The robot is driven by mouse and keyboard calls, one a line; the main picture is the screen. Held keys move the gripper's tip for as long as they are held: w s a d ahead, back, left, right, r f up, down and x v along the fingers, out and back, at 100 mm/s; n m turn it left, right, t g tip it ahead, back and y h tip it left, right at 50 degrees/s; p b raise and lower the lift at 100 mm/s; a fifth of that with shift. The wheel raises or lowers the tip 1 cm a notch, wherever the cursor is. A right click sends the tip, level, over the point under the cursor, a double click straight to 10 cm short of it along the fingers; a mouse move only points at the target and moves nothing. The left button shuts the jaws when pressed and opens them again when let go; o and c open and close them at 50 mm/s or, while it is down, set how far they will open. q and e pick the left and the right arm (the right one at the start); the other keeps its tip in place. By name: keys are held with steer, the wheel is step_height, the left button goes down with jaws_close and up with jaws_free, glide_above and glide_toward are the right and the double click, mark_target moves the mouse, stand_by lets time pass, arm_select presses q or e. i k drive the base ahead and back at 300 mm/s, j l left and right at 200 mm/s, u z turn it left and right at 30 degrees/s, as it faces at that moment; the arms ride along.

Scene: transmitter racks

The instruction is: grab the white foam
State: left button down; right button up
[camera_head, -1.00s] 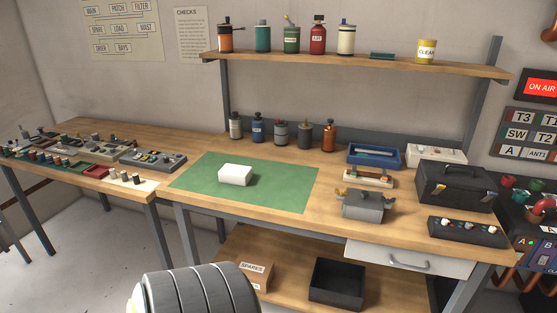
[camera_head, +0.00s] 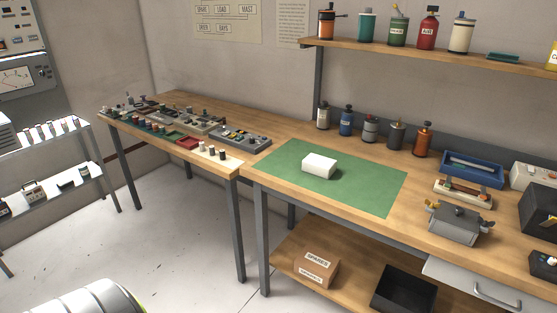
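The white foam (camera_head: 319,166) is a small white block. It lies on the green mat (camera_head: 368,190) on the wooden workbench, left of the mat's middle. Nothing touches it or covers it. Neither of my grippers shows in the head view.
Several bottles stand behind the mat, among them an orange one (camera_head: 422,140). A grey metal box (camera_head: 455,222) and a blue tray (camera_head: 472,169) are to the right. A side table (camera_head: 235,168) with small parts joins at left. The floor (camera_head: 180,235) in front is clear.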

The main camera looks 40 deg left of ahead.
mark_target(314, 165)
steer(key=u, duration=1.05)
steer(key=i+l, duration=0.1)
steer(key=l, duration=0.1)
